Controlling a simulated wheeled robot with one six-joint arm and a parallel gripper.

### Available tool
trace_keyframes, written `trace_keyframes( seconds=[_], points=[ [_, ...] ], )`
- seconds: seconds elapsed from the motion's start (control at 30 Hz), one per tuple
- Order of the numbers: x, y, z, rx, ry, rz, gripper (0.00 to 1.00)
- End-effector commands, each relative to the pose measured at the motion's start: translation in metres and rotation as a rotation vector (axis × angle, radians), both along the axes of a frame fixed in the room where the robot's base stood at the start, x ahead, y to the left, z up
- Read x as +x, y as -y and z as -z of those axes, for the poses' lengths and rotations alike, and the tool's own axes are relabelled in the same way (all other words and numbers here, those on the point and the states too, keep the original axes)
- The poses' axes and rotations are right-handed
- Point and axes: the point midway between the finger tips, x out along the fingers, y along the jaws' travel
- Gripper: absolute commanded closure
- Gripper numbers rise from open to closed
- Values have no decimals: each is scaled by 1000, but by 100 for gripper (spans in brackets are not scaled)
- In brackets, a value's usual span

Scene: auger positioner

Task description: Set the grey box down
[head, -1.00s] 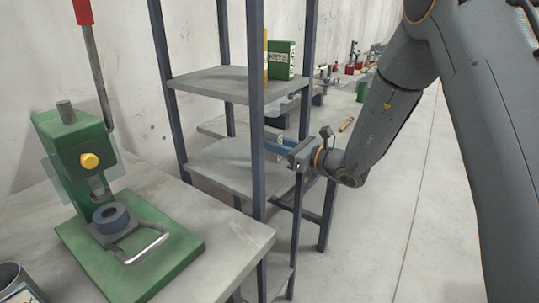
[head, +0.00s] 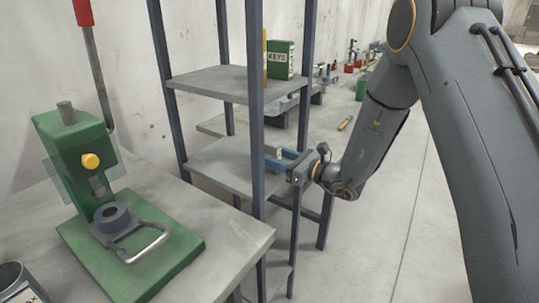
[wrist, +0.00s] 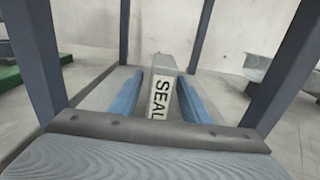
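The grey box (wrist: 164,64) has a white label reading SEAL and sits between my blue fingers in the wrist view. In the head view, only a small pale part of the box (head: 279,153) shows between the fingers. My gripper (head: 274,155) is at the middle shelf (head: 222,167) of the rack, reaching in from the right. Its fingers are apart, with a gap on both sides of the box. The box appears to stand on the shelf; its underside is hidden.
Dark rack posts (head: 257,120) stand close to my gripper. An upper shelf (head: 225,82) holds a green KEYS box (head: 281,60). A green press (head: 75,160) stands on the bench at left. The floor (head: 400,200) at right is mostly clear.

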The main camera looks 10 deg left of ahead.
Motion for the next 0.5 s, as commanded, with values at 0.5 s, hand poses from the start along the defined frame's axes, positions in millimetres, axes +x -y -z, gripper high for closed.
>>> trace_keyframes(
  seconds=[0.5],
  points=[
    [-10,28,-2,1,0,3,58]
  ],
)
